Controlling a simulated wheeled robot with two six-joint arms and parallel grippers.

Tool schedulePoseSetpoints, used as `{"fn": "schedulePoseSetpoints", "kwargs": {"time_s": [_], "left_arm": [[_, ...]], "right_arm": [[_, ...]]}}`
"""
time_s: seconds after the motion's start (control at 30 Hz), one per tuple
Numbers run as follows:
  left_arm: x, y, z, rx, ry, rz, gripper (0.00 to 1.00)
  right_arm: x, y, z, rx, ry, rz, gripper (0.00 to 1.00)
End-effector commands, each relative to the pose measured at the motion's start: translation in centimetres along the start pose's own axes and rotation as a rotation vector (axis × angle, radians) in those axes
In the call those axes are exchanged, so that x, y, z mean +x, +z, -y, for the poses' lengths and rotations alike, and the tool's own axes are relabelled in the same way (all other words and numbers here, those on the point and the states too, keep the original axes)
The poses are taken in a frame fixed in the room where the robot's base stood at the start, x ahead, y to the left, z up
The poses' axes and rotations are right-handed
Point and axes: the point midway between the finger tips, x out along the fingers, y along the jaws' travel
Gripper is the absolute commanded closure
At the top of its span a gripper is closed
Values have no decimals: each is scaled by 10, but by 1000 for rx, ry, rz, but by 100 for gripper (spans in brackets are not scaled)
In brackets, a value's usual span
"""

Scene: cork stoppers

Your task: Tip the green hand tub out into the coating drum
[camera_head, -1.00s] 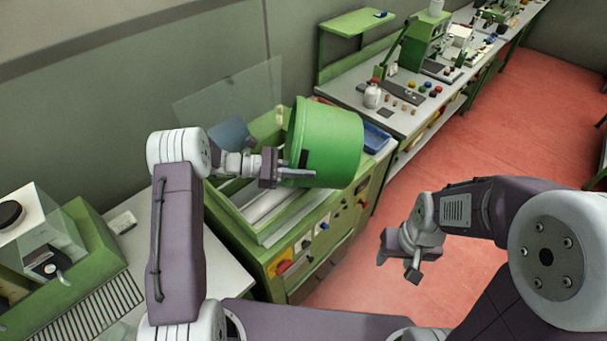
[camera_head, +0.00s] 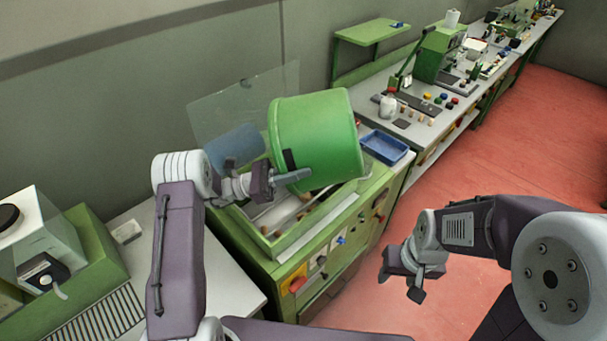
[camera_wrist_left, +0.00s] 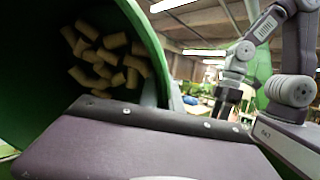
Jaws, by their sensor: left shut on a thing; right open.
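The green tub (camera_head: 318,135) is tilted above the green coating machine (camera_head: 268,262), its mouth turned away from the head camera. My left gripper (camera_head: 290,172) is shut on the tub's wall. In the left wrist view several pale corks (camera_wrist_left: 105,55) lie inside the tub (camera_wrist_left: 150,35). Small brown pieces, likely corks (camera_head: 284,218), show in the machine's open top below the tub. A grey-blue rounded part (camera_head: 238,146), perhaps the coating drum, is partly hidden behind the tub and my arm. My right gripper (camera_head: 402,284) is open and empty over the floor.
A clear raised panel (camera_head: 235,100) stands behind the machine. A blue tray (camera_head: 386,147) sits at its right. A bench (camera_head: 425,130) with small bottles and coloured caps runs to the back right. Red floor (camera_head: 480,165) is free on the right.

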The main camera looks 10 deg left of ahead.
Motion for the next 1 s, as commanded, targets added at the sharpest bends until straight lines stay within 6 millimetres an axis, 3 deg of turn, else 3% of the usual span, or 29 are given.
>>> {"fn": "schedulePoseSetpoints", "kwargs": {"time_s": [1.0], "left_arm": [[-4, 7, 3, -2, 2, 57, 100]], "right_arm": [[3, 0, 0, 0, 0, 0, 50]]}}
